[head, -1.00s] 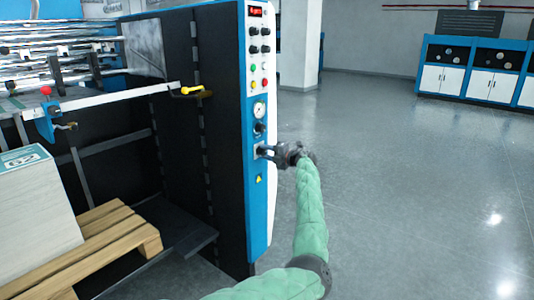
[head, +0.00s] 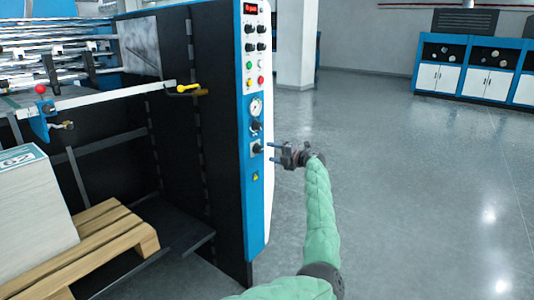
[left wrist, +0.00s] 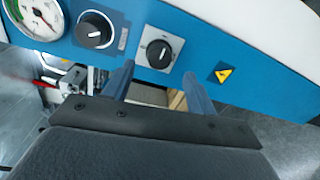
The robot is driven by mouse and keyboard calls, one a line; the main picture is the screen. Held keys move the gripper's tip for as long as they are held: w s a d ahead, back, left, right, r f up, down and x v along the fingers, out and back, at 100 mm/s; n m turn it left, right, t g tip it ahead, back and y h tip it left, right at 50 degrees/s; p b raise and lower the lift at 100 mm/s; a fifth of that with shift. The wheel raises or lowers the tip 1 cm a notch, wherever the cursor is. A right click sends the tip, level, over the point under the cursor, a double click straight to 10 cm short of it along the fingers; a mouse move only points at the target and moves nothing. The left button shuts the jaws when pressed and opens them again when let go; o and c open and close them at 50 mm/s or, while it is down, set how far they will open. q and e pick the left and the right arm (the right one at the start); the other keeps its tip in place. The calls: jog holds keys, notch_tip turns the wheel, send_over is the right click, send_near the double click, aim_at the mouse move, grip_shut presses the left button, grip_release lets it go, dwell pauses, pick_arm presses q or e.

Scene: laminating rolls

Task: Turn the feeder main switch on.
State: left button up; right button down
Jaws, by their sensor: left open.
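The main switch (head: 257,148) is a black rotary knob on a light grey square plate, low on the blue control panel (head: 257,185). In the left wrist view the knob (left wrist: 159,53) is uncovered and faces the camera; I cannot tell for certain which position it points to. My left gripper (head: 270,152) is open and empty, just right of the switch and apart from it. In the left wrist view its two blue-grey fingers (left wrist: 161,78) point toward the panel, with the knob between and beyond their tips. My right gripper is out of view.
Above the switch are another black knob (head: 256,125) and a pressure gauge (head: 255,107). A yellow warning label (head: 255,176) is below. A wooden pallet (head: 125,230) with a paper stack (head: 35,220) stands left. The floor to the right is open, with blue-white cabinets (head: 470,80) far back.

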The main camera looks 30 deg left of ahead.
pick_arm(q)
jog(key=d, duration=0.2)
jog(key=shift+s+d, duration=0.1)
jog(key=shift+d, duration=0.25)
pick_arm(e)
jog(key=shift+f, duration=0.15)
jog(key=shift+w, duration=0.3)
